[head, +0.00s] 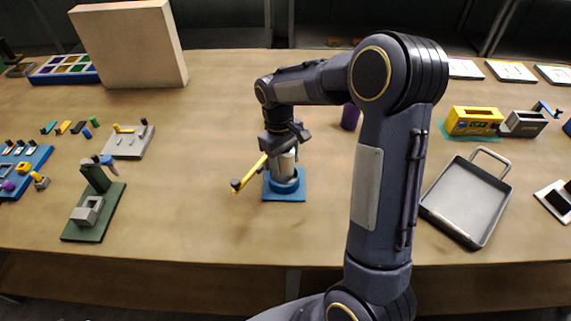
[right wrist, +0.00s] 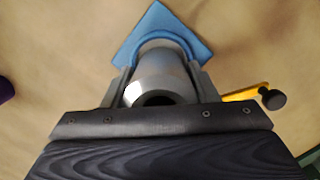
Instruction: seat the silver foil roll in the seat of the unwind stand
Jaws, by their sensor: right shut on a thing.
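The silver foil roll (head: 286,167) stands upright between the fingers of my right gripper (head: 285,152), which is shut on it. In the right wrist view the silver foil roll (right wrist: 157,78) shows its dark open core, with one finger of my gripper (right wrist: 156,85) on each side. The unwind stand (head: 284,192) is a blue square base with a round blue seat. The roll's lower end is at this seat; I cannot tell how deep it sits. The blue base also shows in the right wrist view (right wrist: 158,20). My left gripper is out of view.
A yellow arm with a dark knob (head: 250,173) extends left of the stand. A purple roll (head: 350,117) stands behind my right arm. A grey tray (head: 468,203) lies to the right, and a green fixture (head: 93,205) to the left.

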